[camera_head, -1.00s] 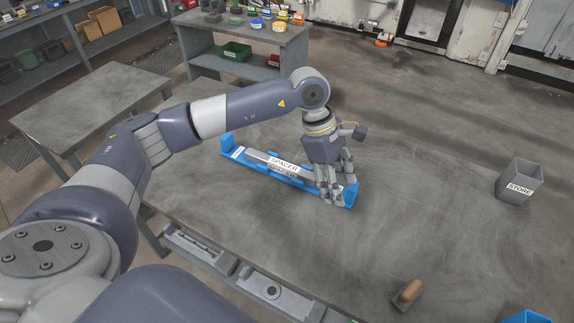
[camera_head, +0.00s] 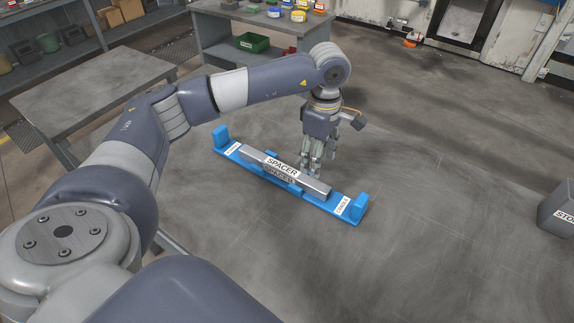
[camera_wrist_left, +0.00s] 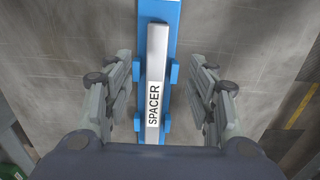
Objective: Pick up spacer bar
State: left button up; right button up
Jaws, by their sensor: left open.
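The spacer bar (camera_head: 257,160) is a long grey metal bar with a white SPACER label. It lies in a blue cradle (camera_head: 228,151) with upright ends on the grey table. My left gripper (camera_head: 314,168) is open and empty, pointing down by the far side of the bar, right of its middle. In the left wrist view the bar (camera_wrist_left: 157,55) runs lengthwise between the spread fingers (camera_wrist_left: 158,80), apart from both, above the cradle (camera_wrist_left: 172,15). How high the fingertips are above the table is hard to tell. My right gripper is not in view.
A grey STORE bin (camera_head: 558,212) stands at the right edge. A side table (camera_head: 95,88) is at the left, and a bench with a green bin (camera_head: 252,42) and small coloured items is at the back. The table around the cradle is largely clear.

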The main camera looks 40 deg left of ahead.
pick_arm(q)
jog(key=p, duration=0.1)
send_over(316, 184)
jog(key=s, duration=0.1)
notch_tip(316, 184, down, 4)
jog(key=shift+f, duration=0.25)
jog(key=f+p, duration=0.1)
jog(key=f, duration=0.1)
jog(key=w+f, duration=0.1)
jog(key=f, duration=0.1)
jog(key=shift+f+p, duration=0.4)
jog(key=shift+f, duration=0.55)
grip_shut()
